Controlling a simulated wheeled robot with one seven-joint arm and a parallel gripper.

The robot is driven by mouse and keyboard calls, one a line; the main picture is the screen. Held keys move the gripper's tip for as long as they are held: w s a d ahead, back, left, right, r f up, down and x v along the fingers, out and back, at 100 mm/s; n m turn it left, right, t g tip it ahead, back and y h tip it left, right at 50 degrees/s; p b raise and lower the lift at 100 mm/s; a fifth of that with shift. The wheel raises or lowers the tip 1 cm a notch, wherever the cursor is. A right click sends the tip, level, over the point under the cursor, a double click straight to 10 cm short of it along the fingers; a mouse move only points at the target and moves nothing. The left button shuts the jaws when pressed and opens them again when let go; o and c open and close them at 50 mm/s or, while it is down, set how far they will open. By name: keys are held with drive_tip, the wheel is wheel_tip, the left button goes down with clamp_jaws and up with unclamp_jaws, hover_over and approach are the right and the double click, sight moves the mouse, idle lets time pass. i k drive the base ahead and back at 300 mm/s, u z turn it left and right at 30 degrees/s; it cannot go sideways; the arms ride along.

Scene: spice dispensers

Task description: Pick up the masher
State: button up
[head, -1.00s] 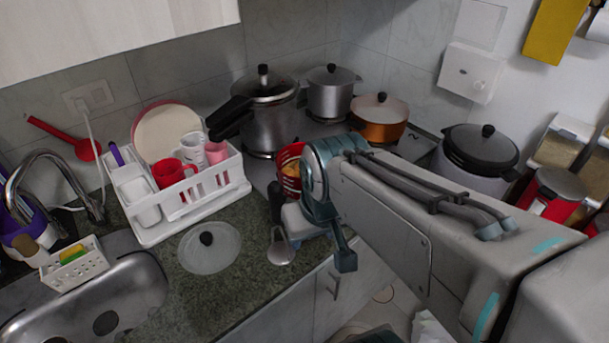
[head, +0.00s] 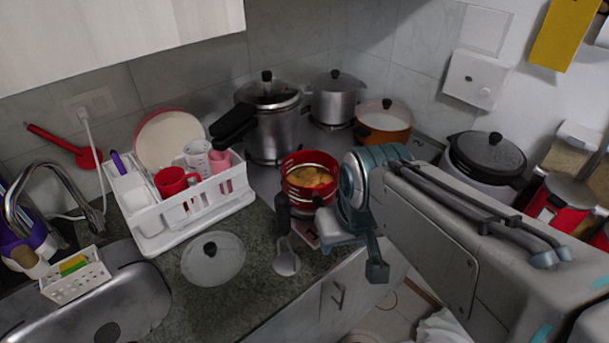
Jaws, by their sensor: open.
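A utensil with a black handle and a flat, rounded silver head, which looks like the masher (head: 286,262), lies on the dark countertop in the head view. Its handle points toward the red pot, and its head is near the counter's front edge. My gripper (head: 332,234) is just to the right of the utensil, beside the pot and near the counter edge. It is open, and nothing shows in it. The fingers are small and partly hidden by my wrist, so their exact gap and height above the counter are unclear.
A red pot (head: 309,180) with yellowish food stands just behind the utensil. A glass lid (head: 213,258) lies to its left. A white dish rack (head: 160,236), pressure cooker (head: 272,120), steel pot (head: 335,98) and orange pot (head: 383,122) stand farther back. The sink (head: 95,300) is at left.

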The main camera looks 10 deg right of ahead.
sight(284, 264)
drive_tip(key=u, duration=1.55)
drive_tip(key=k, duration=0.65)
drive_tip(key=z, duration=1.15)
drive_tip(key=i, duration=0.5)
